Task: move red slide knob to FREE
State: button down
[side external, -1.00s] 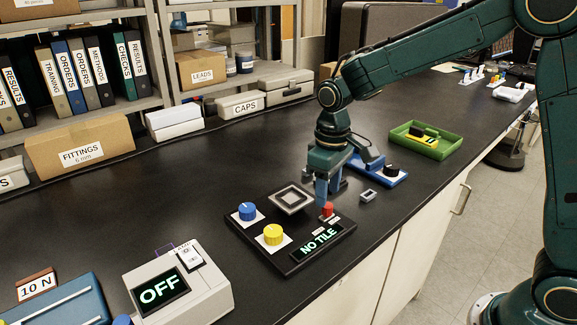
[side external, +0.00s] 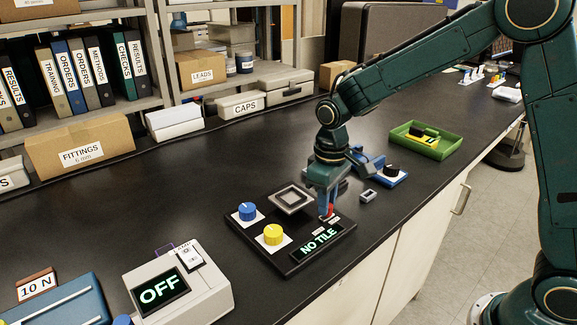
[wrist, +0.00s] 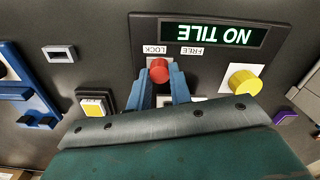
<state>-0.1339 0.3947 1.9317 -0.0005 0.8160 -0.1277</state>
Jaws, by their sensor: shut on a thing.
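The red slide knob (side external: 329,211) is on the dark panel (side external: 262,262), behind its green NO TILE display (side external: 316,242). My gripper (side external: 327,207) points down at it. In the wrist view the red knob (wrist: 158,70) sits by the LOCK label (wrist: 153,50), with the FREE label (wrist: 192,51) to its right. The blue fingers of my gripper (wrist: 160,82) are on both sides of the knob and shut on it. The fingers and palm hide part of its slot.
A yellow knob (side external: 272,234), a blue knob (side external: 247,211) and a square grey frame (side external: 290,198) share the panel. A blue fixture (side external: 390,178) and small grey piece (side external: 368,196) lie to the right. A green tray (side external: 425,140) stands farther back.

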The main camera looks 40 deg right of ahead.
jog(key=shift+a, duration=2)
jog(key=c, duration=1.3)
grip_release()
jog(key=shift+o, duration=0.2)
jog(key=shift+r, duration=0.2)
jog(key=shift+r, duration=0.6)
notch_tip(320, 180, up, 12)
jog(key=shift+r, duration=0.15)
jog(key=shift+s+d, duration=0.1)
